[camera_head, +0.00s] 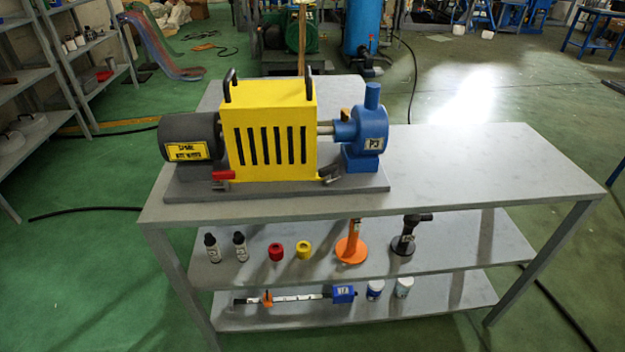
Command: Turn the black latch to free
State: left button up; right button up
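The black latch (329,174) sits low at the right front corner of the yellow slotted guard (270,133). It looks small and dark, and I cannot tell its exact turn position. A red latch (223,175) sits at the guard's left front corner. The guard covers the shaft between a dark motor (188,137) with a yellow label and a blue pump (364,140) marked P3. Two black handles stand on top of the guard. Neither of my grippers is in view.
The pump set stands on a grey base plate (280,187) on a grey table (470,165). The table's right side is clear. Lower shelves hold bottles, red and yellow rings, an orange stand (352,246) and a dark stand (405,238). Shelving stands at the left.

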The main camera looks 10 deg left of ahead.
aim_at(326, 171)
jog(key=i+l, duration=0.1)
jog(key=l, duration=1.15)
jog(key=i+l+u, duration=0.1)
jog(key=l, duration=0.55)
